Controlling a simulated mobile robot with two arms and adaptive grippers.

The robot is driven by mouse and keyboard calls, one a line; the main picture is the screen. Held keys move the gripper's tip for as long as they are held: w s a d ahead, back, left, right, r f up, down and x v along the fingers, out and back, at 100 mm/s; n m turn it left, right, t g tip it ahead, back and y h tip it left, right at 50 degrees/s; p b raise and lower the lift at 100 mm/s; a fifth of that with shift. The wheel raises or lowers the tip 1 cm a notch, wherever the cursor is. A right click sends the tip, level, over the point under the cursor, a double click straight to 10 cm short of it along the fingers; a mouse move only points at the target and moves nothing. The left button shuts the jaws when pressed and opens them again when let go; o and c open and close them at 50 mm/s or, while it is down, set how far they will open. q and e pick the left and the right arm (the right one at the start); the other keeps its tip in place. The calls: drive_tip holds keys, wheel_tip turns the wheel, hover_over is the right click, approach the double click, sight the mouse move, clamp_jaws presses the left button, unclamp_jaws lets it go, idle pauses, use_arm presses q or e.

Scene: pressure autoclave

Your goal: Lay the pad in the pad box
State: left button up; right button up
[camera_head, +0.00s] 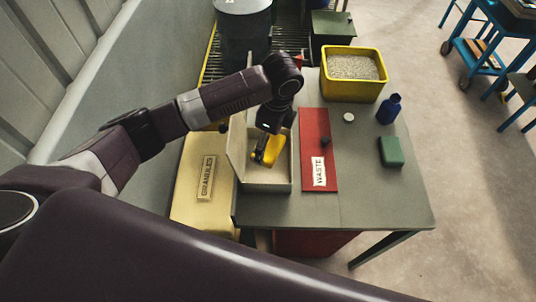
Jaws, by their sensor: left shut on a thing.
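The pad is a yellow piece (273,149) in my left gripper, seen over the open pad box. My left gripper (264,152) reaches down from above and is shut on the pad. The pad box (266,187) is a pale beige open box at the left of the grey table, with a raised panel on its left side. The pad and fingertips appear within the box's outline. I cannot tell whether the pad touches the box floor. The gripper hides part of the pad and of the box's inside. My right gripper is not in view.
A red panel labelled WASTE (312,129) with a black knob lies right of the box. A yellow bin of granules (353,96) stands behind. A blue bottle (388,110), a white cap (348,117) and a green block (391,152) stand right. The table's front right (380,200) is clear.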

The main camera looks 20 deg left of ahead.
sight(268, 151)
use_arm(q)
wheel_tip(268, 151, down, 4)
drive_tip(key=shift+f, duration=0.2)
wheel_tip(268, 151, down, 3)
drive_tip(key=shift+r+p, duration=0.2)
drive_tip(key=shift+p, duration=0.25)
drive_tip(key=shift+f, duration=0.5)
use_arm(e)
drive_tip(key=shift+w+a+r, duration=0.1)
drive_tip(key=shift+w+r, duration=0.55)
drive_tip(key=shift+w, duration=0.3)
use_arm(q)
drive_tip(key=o, duration=0.9)
drive_tip(key=shift+w+f, duration=0.1)
drive_tip(key=r, duration=0.4)
drive_tip(key=d+r+b, duration=0.1)
drive_tip(key=r, duration=0.7)
drive_tip(key=shift+d+r+b, duration=0.15)
drive_tip(key=shift+d+b, duration=0.1)
drive_tip(key=shift+b, duration=0.15)
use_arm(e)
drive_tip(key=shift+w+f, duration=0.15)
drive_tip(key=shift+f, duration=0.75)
